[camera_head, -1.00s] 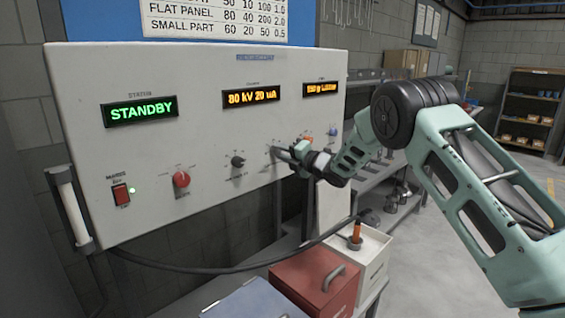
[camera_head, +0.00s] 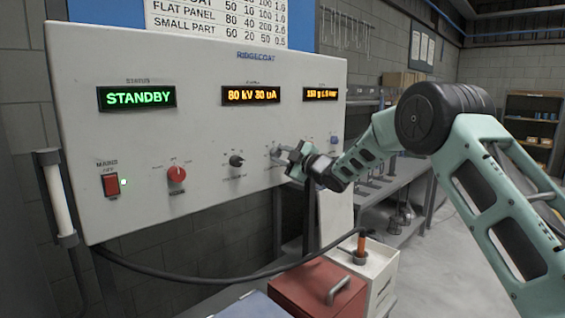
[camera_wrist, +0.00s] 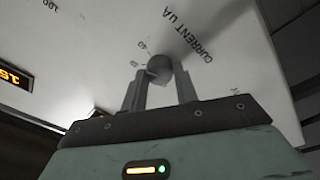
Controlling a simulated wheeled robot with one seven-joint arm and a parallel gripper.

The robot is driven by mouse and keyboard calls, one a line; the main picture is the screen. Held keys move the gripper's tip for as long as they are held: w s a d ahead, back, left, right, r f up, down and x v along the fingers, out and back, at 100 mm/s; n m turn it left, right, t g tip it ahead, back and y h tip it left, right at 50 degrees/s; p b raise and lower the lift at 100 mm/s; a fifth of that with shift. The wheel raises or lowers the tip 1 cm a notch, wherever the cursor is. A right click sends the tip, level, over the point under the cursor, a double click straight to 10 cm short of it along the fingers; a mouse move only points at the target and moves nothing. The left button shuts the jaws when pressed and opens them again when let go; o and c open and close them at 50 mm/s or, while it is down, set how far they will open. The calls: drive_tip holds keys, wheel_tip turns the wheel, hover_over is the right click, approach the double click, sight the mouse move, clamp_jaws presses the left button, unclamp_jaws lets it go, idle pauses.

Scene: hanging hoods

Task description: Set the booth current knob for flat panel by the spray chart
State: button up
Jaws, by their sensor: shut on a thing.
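The spray chart (camera_head: 225,22) above the panel is partly cut off; its flat panel row reads 80, 40, a blurred figure that looks like 200, and 2.0. The middle display (camera_head: 250,95) reads 80 kV 30 uA. The status display (camera_head: 137,97) reads STANDBY. The grey current knob (camera_wrist: 159,68) shows in the wrist view, beside the printed words CURRENT UA. My gripper (camera_head: 287,160) is at the panel, its fingers shut on this knob; the fingers (camera_wrist: 160,88) also show in the wrist view. In the head view my gripper mostly hides the knob.
The white control panel (camera_head: 210,205) also carries a red knob (camera_head: 176,174), a black knob (camera_head: 236,160) and a red mains switch (camera_head: 111,185). A red box (camera_head: 312,292) and a white box with an orange-handled tool (camera_head: 361,243) stand below. A black cable sags under the panel.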

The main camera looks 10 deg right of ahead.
drive_tip(key=m+b, duration=0.1)
drive_tip(key=m, duration=0.5)
drive_tip(key=shift+f+m+h, duration=0.15)
drive_tip(key=shift+m+h, duration=0.25)
idle(0.3)
drive_tip(key=o, duration=1)
drive_tip(key=shift+c, duration=0.2)
drive_tip(key=b+v, duration=0.5)
drive_tip(key=v, duration=1.2)
drive_tip(key=shift+s+f, duration=0.25)
drive_tip(key=shift+f, duration=0.05)
